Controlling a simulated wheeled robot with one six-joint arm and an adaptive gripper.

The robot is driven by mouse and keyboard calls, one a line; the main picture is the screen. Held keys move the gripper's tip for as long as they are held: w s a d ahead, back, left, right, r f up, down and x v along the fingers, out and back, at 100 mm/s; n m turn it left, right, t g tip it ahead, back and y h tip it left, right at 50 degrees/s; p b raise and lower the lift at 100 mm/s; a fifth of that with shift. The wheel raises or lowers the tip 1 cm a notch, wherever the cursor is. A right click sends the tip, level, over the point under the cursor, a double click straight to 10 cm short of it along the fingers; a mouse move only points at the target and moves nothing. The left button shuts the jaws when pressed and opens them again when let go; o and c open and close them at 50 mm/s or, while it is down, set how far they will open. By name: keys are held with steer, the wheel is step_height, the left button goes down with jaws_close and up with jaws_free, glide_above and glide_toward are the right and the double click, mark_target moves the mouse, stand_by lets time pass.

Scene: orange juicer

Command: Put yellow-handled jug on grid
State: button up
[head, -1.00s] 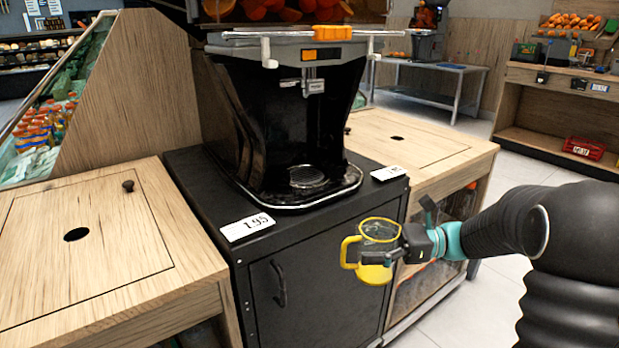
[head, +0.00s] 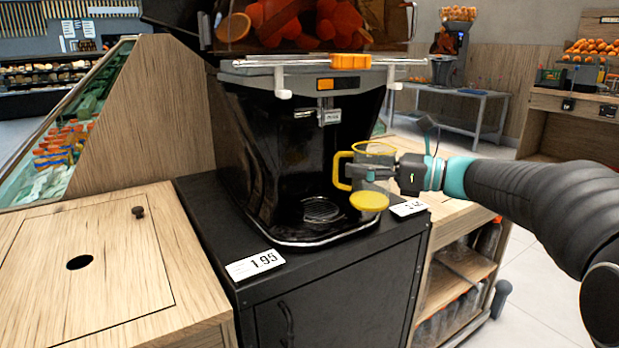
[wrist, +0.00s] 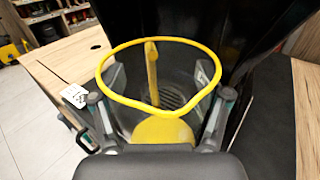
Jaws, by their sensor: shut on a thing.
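The jug (head: 369,200) is clear, with a yellow rim, base and handle. My gripper (head: 372,172) is shut on its body and holds it upright in the air, at the right front of the black juicer (head: 290,130). The yellow handle points left in the head view. In the wrist view the jug's yellow rim (wrist: 103,88) lies between my two fingers. The round grid (head: 321,209) is in the juicer's base, to the left of and lower than the jug. Through the clear jug, part of the grid (wrist: 172,99) shows in the wrist view.
The juicer's spout (head: 328,116) hangs above the grid. A wooden counter (head: 90,265) is at the left.

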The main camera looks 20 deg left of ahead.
steer(key=a, duration=0.7)
steer(key=w+a, duration=0.1)
steer(key=a, duration=0.3)
steer(key=shift+a, duration=0.1)
step_height(320, 180, down, 3)
steer(key=shift+r, duration=0.1)
steer(key=shift+f, duration=0.35)
steer(key=shift+f, duration=0.1)
steer(key=o, duration=1.2)
